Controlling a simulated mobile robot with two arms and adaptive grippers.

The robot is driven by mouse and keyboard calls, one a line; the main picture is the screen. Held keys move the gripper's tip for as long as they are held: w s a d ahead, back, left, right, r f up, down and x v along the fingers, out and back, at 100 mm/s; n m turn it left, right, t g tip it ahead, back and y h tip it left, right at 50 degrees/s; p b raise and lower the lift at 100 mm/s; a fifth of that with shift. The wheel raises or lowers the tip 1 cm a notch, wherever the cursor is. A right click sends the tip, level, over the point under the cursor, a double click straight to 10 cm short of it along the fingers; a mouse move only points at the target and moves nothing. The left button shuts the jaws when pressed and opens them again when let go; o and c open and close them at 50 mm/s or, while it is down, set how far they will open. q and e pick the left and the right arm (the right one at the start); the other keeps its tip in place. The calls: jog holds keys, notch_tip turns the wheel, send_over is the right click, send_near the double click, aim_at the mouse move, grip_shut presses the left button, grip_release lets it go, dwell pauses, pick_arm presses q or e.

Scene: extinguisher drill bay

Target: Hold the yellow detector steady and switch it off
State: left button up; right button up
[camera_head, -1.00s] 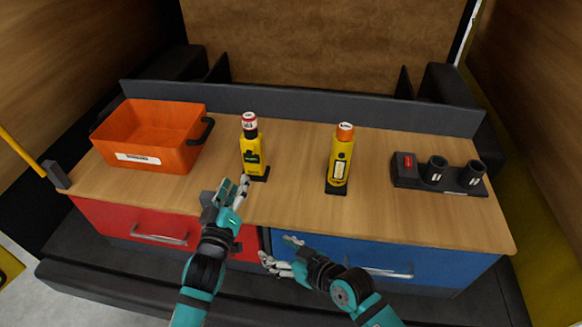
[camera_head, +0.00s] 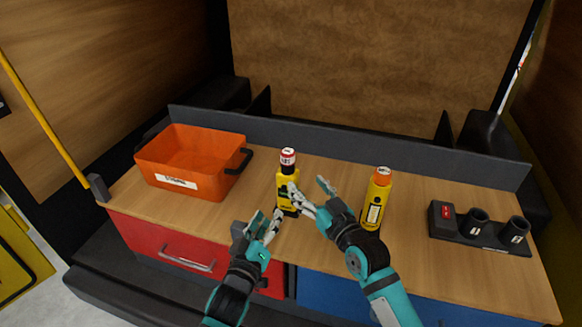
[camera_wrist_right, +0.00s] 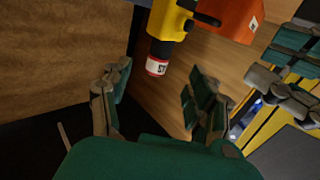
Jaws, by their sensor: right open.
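Two yellow devices stand upright on the wooden bench. The left one (camera_head: 289,181) has a black neck and a red-and-white cap; the right one (camera_head: 376,200) has an orange cap. I cannot tell from labels which is the detector. My right gripper (camera_head: 309,190) is open just in front of and right of the left device, partly hiding it. In the right wrist view this device (camera_wrist_right: 171,20) is beyond the open, empty fingers, its cap (camera_wrist_right: 157,67) pointing towards them. My left gripper (camera_head: 265,226) looks open and empty, lower, near the bench's front edge.
An orange crate (camera_head: 160,156) with a black handle stands at the left of the bench. A low grey wall (camera_head: 340,160) runs along the back. Bench between crate and devices is clear.

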aim_at(291, 168)
jog(key=x, duration=1)
jog(key=shift+w+a, duration=0.15)
jog(key=shift+w, duration=0.05)
jog(key=shift+c, duration=0.3)
grip_shut()
grip_release()
